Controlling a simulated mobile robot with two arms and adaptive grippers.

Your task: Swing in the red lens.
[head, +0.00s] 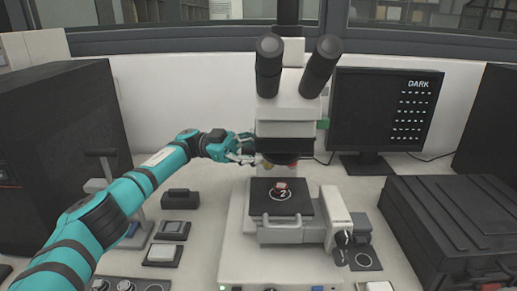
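A white microscope (287,109) with two black eyepieces stands in the middle. Under its head is a dark round nosepiece (278,157). Small coloured bits show at its underside, yellowish on the left and reddish on the right; the lenses are mostly hidden and too small to tell apart. My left gripper (247,150) is at the left side of the nosepiece, its fingers close to the rim. I cannot tell whether it touches, or whether it is open or shut. My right gripper is not in view.
A monitor (386,110) reading DARK stands at the right. A black case (455,225) lies front right. Several small devices sit left of the microscope base.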

